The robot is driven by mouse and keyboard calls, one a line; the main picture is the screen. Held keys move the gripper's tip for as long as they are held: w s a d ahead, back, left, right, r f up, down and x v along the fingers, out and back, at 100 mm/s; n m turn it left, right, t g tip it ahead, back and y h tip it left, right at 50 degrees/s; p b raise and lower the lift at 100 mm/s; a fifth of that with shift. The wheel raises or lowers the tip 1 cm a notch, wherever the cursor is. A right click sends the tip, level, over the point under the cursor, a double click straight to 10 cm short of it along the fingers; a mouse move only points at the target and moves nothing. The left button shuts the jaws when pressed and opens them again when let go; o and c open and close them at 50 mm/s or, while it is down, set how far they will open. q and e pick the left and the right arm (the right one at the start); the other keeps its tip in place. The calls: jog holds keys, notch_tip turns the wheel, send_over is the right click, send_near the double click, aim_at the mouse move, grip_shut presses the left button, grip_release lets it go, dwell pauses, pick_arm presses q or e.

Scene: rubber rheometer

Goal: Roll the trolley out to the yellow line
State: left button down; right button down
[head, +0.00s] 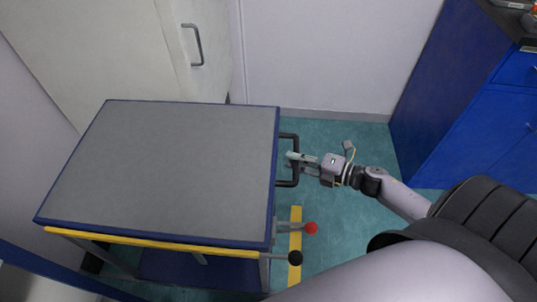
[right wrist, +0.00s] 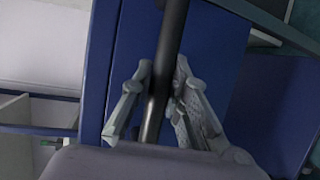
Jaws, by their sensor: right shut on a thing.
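The trolley (head: 165,165) has a flat grey top with a blue rim and stands at the left in the head view. Its black handle (head: 284,182) sticks out from its right side. My right gripper (head: 292,157) is at this handle. In the right wrist view, the fingers of my right gripper (right wrist: 162,95) are on both sides of the black bar (right wrist: 170,45), shut on it. The yellow line (head: 295,245) on the floor shows just right of the trolley's near right corner. Part of it may be hidden under the trolley. My left gripper is not in view.
A red-knobbed lever (head: 311,228) and a black-knobbed lever (head: 295,258) stick out at the trolley's near right corner. A pale cabinet (head: 150,45) stands behind the trolley. Blue cabinets (head: 450,110) stand at the right. Green floor (head: 345,240) is clear between.

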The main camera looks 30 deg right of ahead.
jog(key=s+d, duration=0.6)
jog(key=d, duration=0.3)
jog(key=shift+s+d, duration=0.2)
jog(key=shift+d, duration=0.1)
jog(key=c, duration=1.5)
grip_release()
jog(key=shift+c, duration=0.2)
jog(key=v, duration=1.2)
jog(key=shift+f, duration=0.1)
